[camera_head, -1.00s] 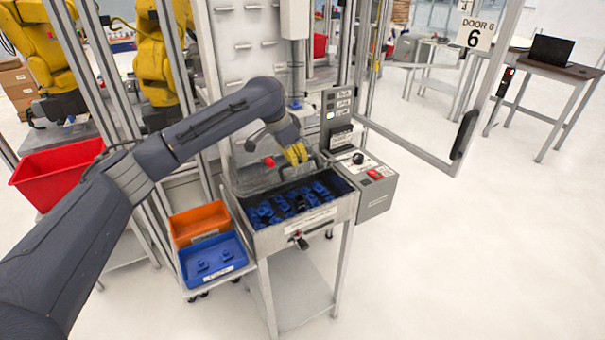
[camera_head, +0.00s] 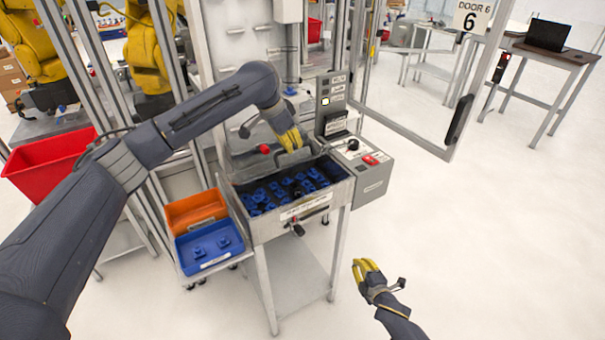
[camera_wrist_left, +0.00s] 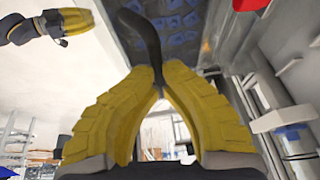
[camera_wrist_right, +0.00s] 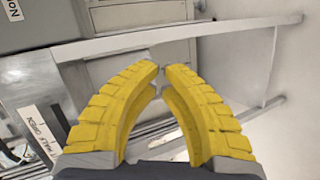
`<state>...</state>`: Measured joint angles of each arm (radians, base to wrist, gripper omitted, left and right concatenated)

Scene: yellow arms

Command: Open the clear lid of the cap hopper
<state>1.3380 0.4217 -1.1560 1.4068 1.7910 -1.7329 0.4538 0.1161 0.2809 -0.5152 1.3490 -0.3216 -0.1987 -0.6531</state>
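The cap hopper (camera_head: 335,196) is a grey metal bin on a stand, with several blue caps (camera_head: 290,190) visible inside. Its clear lid is hard to make out, and I cannot tell its angle. My left gripper (camera_head: 293,143) is above the hopper's back part. In the left wrist view its yellow fingers (camera_wrist_left: 158,88) come together at a dark curved handle (camera_wrist_left: 147,40), with blue caps beyond it. My right gripper (camera_head: 366,268) is low at the front right, apart from the hopper. In the right wrist view its fingertips (camera_wrist_right: 160,78) nearly meet, with nothing between them.
A grey control box (camera_head: 372,180) with a red button adjoins the hopper's right side. Orange (camera_head: 197,210) and blue (camera_head: 210,248) bins stand at its left, with a red bin (camera_head: 45,170) further left. An open door frame (camera_head: 420,145) stands at the right.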

